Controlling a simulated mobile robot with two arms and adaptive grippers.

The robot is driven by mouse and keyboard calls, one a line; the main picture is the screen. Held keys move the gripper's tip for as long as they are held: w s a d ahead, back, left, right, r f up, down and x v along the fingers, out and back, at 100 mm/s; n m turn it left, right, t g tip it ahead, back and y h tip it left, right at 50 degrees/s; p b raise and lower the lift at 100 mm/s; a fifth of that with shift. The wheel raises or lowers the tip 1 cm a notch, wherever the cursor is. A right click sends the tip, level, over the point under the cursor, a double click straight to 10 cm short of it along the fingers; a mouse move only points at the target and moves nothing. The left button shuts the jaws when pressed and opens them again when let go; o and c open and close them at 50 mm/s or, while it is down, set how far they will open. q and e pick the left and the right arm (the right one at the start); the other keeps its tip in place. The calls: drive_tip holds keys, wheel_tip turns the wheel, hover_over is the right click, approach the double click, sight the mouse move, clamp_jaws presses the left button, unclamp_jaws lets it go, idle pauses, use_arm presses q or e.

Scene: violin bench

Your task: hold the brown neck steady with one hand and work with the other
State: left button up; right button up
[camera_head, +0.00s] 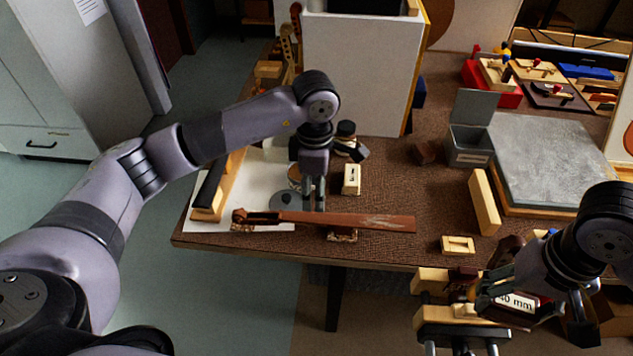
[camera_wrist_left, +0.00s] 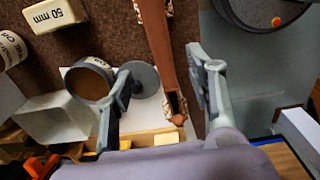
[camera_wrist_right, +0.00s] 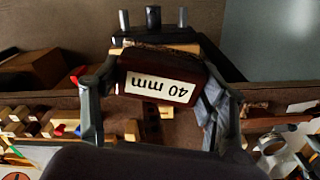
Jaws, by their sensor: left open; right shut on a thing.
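The brown neck (camera_head: 350,220) lies along the front of the bench, its scroll end at the left and a small support under its middle. My left gripper (camera_head: 313,200) is open at the neck's left half. In the left wrist view the neck (camera_wrist_left: 158,45) runs between the two open fingers (camera_wrist_left: 165,85), apart from both; their height relative to it is unclear. My right gripper (camera_wrist_right: 155,100) is shut on a dark brown block marked 40 mm (camera_wrist_right: 155,86). The block (camera_head: 515,302) is beside a wooden clamp fixture (camera_head: 432,282) at the front right.
A small wooden block (camera_head: 457,245) lies near the front edge. A cream block (camera_head: 351,179) and dark jars (camera_head: 346,130) stand behind the neck. A grey stone slab (camera_head: 550,160) and an open grey bin (camera_head: 468,145) are at the right.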

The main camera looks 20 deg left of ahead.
sight(316, 216)
use_arm(q)
wheel_tip(316, 216, down, 10)
drive_tip(key=shift+f+p, duration=0.2)
drive_tip(key=shift+p, duration=0.5)
clamp_jaws()
drive_tip(key=shift+r, duration=0.2)
idle(1.9)
